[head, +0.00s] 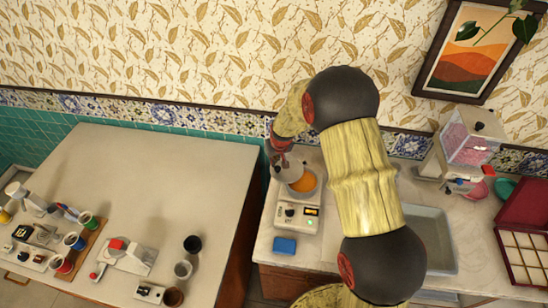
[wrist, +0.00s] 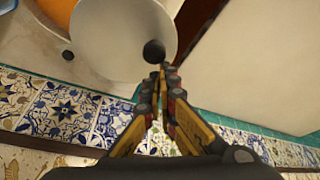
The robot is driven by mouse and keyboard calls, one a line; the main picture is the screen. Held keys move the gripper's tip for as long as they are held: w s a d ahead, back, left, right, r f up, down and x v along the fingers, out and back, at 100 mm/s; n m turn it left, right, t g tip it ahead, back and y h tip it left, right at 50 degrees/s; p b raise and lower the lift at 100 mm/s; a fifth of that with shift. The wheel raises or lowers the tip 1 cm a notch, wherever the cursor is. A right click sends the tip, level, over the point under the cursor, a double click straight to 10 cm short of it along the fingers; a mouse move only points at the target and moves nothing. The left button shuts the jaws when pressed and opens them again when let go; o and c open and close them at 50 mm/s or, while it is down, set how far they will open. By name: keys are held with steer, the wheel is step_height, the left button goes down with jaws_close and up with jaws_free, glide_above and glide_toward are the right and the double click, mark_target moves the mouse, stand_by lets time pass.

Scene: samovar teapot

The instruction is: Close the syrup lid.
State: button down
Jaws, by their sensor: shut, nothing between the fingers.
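The syrup warmer (head: 283,213) is a white unit with a dark knob, a small display and a green light. Its round pot shows orange syrup (head: 304,182). The pale lid (head: 286,172) is open, tilted up at the pot's back left. In the wrist view the lid (wrist: 115,30) is a large pale disc with a black knob (wrist: 154,52), and orange syrup (wrist: 58,12) shows beyond it. My gripper (wrist: 164,70) is shut and empty, its tips close by the knob; I cannot tell whether they touch. In the head view my arm hides part of the gripper.
A blue sponge (head: 285,246) lies in front of the warmer. A sink (head: 432,235) is to the right, partly behind my arm. A dispenser (head: 468,145) and a red box (head: 525,235) stand farther right. The left table (head: 150,185) has cups and small devices, with its back clear.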

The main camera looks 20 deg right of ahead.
mark_target(283, 181)
steer(key=shift+s, duration=0.4)
steer(key=shift+s+f+b, duration=0.15)
steer(key=shift+s+b, duration=0.7)
steer(key=shift+b, duration=0.4)
steer(key=s+n+b, duration=0.1)
steer(key=b, duration=0.2)
steer(key=s+n+y+b, duration=0.1)
steer(key=s+n+b, duration=0.1)
steer(key=b, duration=0.1)
steer(key=shift+d+f, duration=0.15)
steer(key=shift+d, duration=0.25)
steer(key=n+b, duration=0.1)
steer(key=s+n+y+b, duration=0.1)
steer(key=n+b, duration=0.1)
steer(key=shift+s+d+g+b, duration=0.25)
steer(key=shift+d+g+b, duration=0.05)
steer(key=shift+d, duration=0.1)
steer(key=s+n+b, duration=0.1)
steer(key=d+n+b, duration=0.1)
steer(key=shift+s+y+b, duration=0.3)
steer(key=shift+s+b, duration=0.05)
steer(key=shift+b, duration=0.05)
steer(key=shift+s+d+r+n+g+b, duration=0.2)
steer(key=shift+s+d+n+g+b, duration=0.4)
steer(key=shift+n+b, duration=0.3)
steer(key=shift+s+d+r+b, duration=0.1)
steer(key=shift+s+d+b, duration=0.4)
steer(key=shift+s, duration=0.15)
